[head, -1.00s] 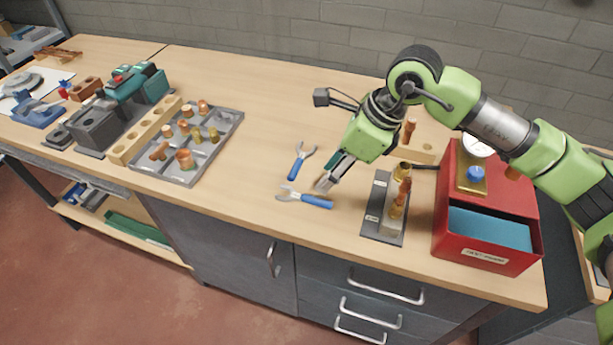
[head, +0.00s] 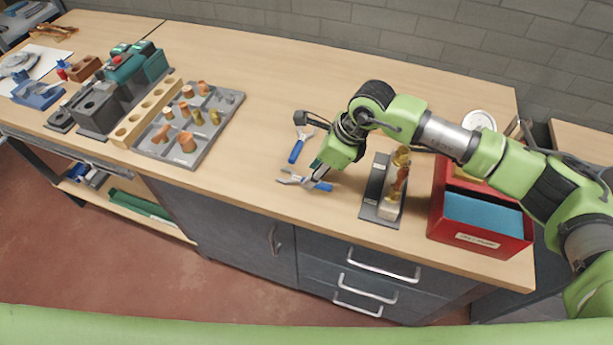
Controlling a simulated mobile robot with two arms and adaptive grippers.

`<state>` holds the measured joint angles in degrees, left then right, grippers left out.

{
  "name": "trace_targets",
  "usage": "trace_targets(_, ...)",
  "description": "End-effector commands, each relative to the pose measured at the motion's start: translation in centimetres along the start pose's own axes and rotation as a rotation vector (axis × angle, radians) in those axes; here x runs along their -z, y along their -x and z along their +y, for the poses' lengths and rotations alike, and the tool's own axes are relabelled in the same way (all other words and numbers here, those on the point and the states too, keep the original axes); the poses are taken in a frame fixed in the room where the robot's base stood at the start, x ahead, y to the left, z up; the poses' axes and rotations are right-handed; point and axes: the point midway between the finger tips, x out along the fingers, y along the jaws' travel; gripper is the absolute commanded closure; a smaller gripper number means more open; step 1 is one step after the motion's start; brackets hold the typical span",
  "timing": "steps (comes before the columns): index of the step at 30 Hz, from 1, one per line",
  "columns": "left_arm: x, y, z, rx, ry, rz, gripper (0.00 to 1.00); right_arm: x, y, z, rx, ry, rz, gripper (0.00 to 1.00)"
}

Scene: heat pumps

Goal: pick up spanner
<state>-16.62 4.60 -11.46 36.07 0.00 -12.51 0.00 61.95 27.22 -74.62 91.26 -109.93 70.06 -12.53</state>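Two blue-handled spanners lie on the wooden bench top. The lower spanner (head: 322,186) lies roughly crosswise near the front edge, its grey jaw to the left. The other spanner (head: 297,150) lies just behind it, its jaw pointing away. My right gripper (head: 316,173) points down at the lower spanner and covers part of it. Its fingertips are small and partly hidden by the wrist, so I cannot tell whether they are open or shut, or touching the spanner. My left gripper is not in view.
Right of the gripper stand a dark fixture (head: 370,205) with copper fittings and a red box (head: 436,222) with a blue insert. A grey tray (head: 224,127) of fittings and a wooden holed block (head: 122,139) stand left. The bench between tray and spanners is clear.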

Motion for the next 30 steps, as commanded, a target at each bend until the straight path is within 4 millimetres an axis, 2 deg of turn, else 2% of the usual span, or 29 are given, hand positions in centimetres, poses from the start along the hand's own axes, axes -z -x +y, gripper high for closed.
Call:
trace_targets(1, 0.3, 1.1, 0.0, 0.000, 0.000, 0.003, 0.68, -0.1, -0.4, 0.1, -0.004, -0.001, 0.003, 0.67)
trace_targets(6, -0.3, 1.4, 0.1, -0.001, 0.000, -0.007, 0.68, -0.1, -2.4, 0.0, -0.001, -0.001, 0.000, 0.67)
trace_targets(13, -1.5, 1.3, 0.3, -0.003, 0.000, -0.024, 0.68, 0.0, -2.8, 0.0, 0.000, 0.001, -0.001, 0.67)
trace_targets(14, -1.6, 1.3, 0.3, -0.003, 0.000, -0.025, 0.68, 0.0, -2.8, 0.0, 0.000, 0.001, 0.000, 0.70)
trace_targets(17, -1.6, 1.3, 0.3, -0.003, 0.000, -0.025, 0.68, 0.0, -2.8, 0.0, 0.000, 0.000, 0.000, 0.96)
trace_targets(18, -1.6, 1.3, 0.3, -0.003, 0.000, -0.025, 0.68, 0.0, -2.8, 0.0, 0.000, 0.000, 0.000, 1.00)
trace_targets(30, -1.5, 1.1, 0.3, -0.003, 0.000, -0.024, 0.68, -0.1, -2.6, -0.1, 0.002, 0.001, -0.002, 1.00)
